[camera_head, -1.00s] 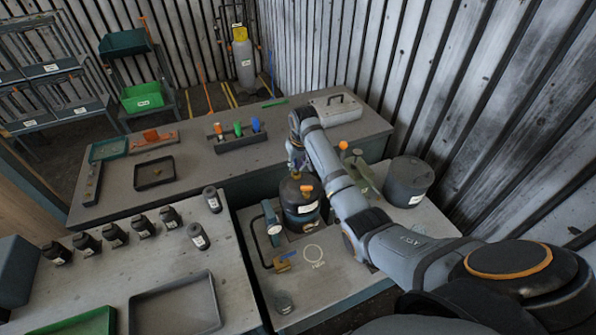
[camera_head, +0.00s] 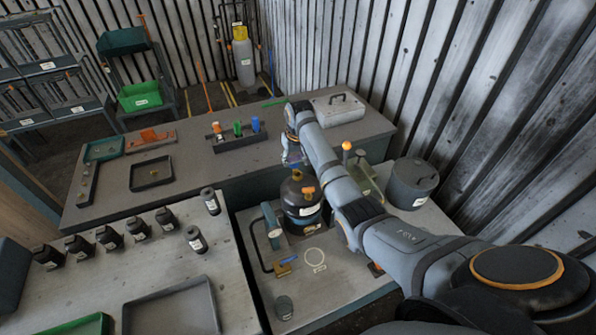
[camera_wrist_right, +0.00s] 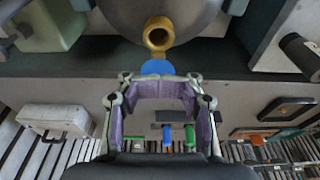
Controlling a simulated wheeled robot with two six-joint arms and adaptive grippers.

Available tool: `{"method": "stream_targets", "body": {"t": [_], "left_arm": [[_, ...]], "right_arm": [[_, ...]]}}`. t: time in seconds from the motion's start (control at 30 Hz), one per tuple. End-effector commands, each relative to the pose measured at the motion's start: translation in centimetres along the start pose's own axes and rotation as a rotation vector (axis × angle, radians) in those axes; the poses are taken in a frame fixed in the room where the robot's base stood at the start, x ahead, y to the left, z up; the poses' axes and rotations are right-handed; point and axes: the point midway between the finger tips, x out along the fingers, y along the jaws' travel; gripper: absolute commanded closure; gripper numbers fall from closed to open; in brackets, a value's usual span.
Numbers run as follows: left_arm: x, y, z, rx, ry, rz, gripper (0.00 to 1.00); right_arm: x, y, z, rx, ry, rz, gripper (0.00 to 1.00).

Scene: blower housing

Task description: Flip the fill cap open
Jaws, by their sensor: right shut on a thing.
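A blue cap (camera_wrist_right: 157,67) shows just below the spout, at the fingertips. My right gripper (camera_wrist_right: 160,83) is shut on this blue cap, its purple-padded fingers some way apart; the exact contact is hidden. In the head view the right gripper (camera_head: 292,157) is just above and behind the vessel. My left gripper is out of view.
A grey lidded pot (camera_head: 410,188) stands right of my arm. A teal upright tool (camera_head: 272,226) is left of the vessel. A rack of coloured pieces (camera_head: 238,141) and a white case (camera_head: 338,108) are on the back bench. Several dark bottles (camera_head: 110,237) line the left bench.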

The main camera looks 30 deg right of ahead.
Motion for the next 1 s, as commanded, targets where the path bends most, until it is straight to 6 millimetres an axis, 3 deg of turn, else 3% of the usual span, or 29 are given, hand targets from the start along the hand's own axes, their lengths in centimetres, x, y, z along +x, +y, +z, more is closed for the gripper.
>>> {"method": "stream_targets", "body": {"t": [0.4, 0.7, 1.0], "left_arm": [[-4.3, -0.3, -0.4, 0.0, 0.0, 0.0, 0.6], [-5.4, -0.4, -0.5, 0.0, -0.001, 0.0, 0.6], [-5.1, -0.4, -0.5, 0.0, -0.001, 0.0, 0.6]], "right_arm": [[-2.9, 0.1, 0.4, 0.001, -0.013, 0.001, 1.0], [-5.7, 0.1, 0.4, 0.002, -0.007, 0.003, 1.0], [-7.8, 0.1, 0.5, 0.002, -0.007, 0.003, 1.0]]}}
